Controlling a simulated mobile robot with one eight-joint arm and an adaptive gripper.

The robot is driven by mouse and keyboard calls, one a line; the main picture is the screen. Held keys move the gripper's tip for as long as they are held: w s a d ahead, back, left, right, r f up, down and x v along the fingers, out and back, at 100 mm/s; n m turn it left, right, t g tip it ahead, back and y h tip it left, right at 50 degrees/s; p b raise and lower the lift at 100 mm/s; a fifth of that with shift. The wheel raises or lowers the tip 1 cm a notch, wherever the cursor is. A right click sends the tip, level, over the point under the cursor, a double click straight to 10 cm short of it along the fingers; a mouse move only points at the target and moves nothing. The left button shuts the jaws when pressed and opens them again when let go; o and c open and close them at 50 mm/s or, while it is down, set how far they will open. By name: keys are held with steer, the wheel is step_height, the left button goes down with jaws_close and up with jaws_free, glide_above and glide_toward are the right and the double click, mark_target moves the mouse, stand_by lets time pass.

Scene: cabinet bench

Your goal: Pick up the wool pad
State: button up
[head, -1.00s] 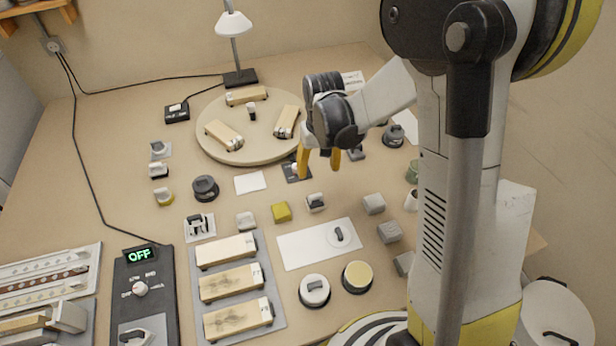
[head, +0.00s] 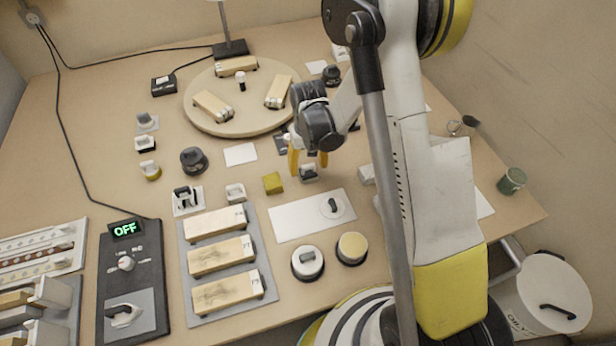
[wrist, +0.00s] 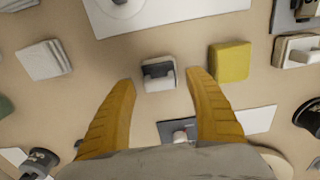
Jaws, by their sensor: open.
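A small pale block with a grey grip on top (head: 309,176) stands on the bench beside a yellow block; it looks like the wool pad, though no label confirms it. In the wrist view this pad (wrist: 159,83) lies between and slightly beyond the two yellow fingertips, with a gap on each side. My gripper (head: 308,164) is open and empty above the pad. It also shows in the wrist view (wrist: 162,78). In the head view the fingers partly cover the pad's surroundings. I cannot tell the exact height of the fingertips above the bench.
The yellow block (wrist: 230,62) is close to the right finger in the wrist view. A white plate (head: 290,222) lies in front, and a grey block (head: 366,175) stands to the right. A round turntable (head: 205,118) with wooden blocks is behind. Bare bench surrounds the pad.

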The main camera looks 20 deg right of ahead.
mark_target(309, 166)
steer(key=shift+f, duration=0.1)
steer(key=c, duration=1.2)
steer(key=shift+o, duration=0.2)
step_height(309, 166, up, 5)
steer(key=p, duration=0.2)
steer(key=shift+s+d+f+p, duration=0.1)
steer(key=shift+p, duration=0.3)
steer(key=s+d+r+p, duration=0.1)
steer(key=s+d+r, duration=0.1)
steer(key=s, duration=0.1)
steer(key=s+d+r+p, duration=0.1)
steer(key=s+d+r, duration=0.1)
steer(key=s, duration=0.1)
steer(key=s+d+r+p, duration=0.1)
steer(key=s+d+r, duration=0.1)
steer(key=s, duration=0.1)
steer(key=shift+s+d+r, duration=0.1)
steer(key=shift+s+d, duration=0.05)
steer(key=shift+d, duration=0.2)
steer(key=shift+o, duration=0.7)
steer(key=c, duration=0.3)
